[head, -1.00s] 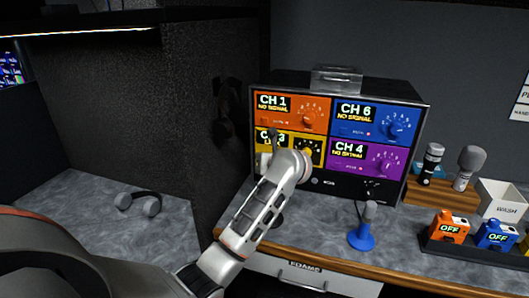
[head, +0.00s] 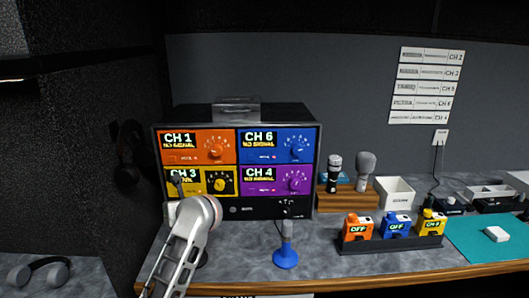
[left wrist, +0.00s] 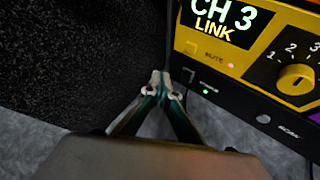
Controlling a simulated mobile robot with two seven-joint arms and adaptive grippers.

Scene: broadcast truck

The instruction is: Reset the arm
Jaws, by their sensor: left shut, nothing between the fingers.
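My left arm (head: 190,238) reaches up from the bottom in the head view to the left front of the receiver unit (head: 235,112). Its gripper is mostly hidden there behind my wrist. In the left wrist view my left gripper (left wrist: 160,84) is shut and empty, fingertips together, close to the lower left edge of the yellow CH 3 panel (left wrist: 250,40). That panel reads LINK and has a MUTE light and a dial (left wrist: 296,79). In the head view the orange CH 1, blue CH 6 and purple CH 4 panels read NO SIGNAL. My right gripper is not in view.
To the right are a wooden microphone stand (head: 345,201), a white bin (head: 397,194) and a dark rack (head: 392,243) of coloured packs. A dark wall is on the left; headphones (head: 42,271) lie below it.

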